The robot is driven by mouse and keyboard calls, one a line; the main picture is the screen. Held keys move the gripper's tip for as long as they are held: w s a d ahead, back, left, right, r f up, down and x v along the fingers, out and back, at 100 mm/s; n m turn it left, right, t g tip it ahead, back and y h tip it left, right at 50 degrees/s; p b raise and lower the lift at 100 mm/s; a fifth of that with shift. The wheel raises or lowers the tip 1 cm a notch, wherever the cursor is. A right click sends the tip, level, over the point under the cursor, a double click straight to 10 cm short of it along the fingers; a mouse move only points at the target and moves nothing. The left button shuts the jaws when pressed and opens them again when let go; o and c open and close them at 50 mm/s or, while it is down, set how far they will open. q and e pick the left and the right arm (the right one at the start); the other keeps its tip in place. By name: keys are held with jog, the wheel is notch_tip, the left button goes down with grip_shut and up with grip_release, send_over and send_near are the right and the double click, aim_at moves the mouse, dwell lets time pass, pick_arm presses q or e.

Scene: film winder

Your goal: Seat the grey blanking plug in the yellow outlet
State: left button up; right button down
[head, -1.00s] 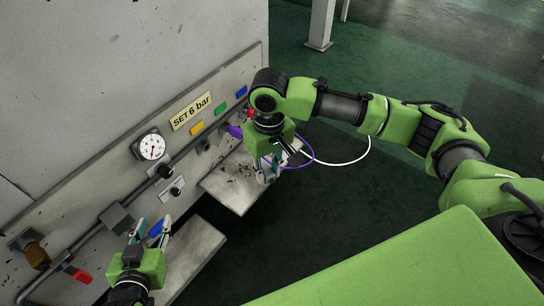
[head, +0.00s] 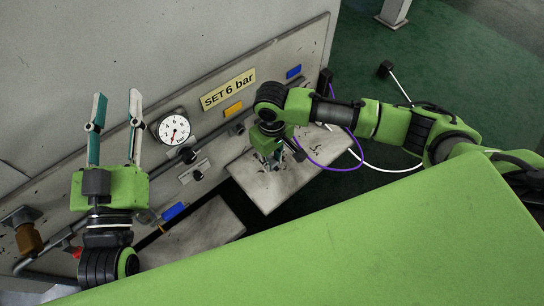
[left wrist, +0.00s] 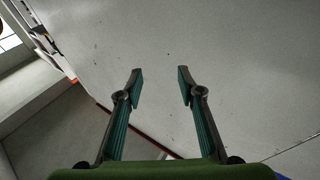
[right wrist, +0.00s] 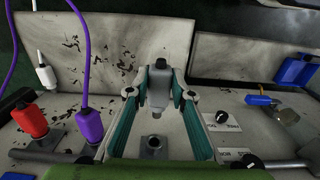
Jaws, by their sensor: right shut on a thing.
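The grey blanking plug (right wrist: 158,92), with a dark top, is between the fingers of my right gripper (right wrist: 160,98), which is shut on it. The plug is apart from the bare grey fitting (right wrist: 153,146) on the panel. In the head view my right gripper (head: 272,160) is over a pale shelf, and its arm hides part of the panel. The yellow label (head: 233,109) marks the yellow outlet (head: 240,128), whose fitting shows below it. My left gripper (head: 117,95) is open and empty, raised in front of the grey wall; its fingers also stand apart in the left wrist view (left wrist: 160,85).
A red connector (right wrist: 30,120) and a purple connector (right wrist: 88,125) with its hose stand beside the bare fitting. Two knobs (right wrist: 222,117) (right wrist: 250,162) are on its other side. A gauge (head: 174,130) and the pale shelf (head: 290,185) show in the head view.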

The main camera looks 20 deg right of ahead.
pick_arm(q)
jog(key=shift+f, duration=0.1)
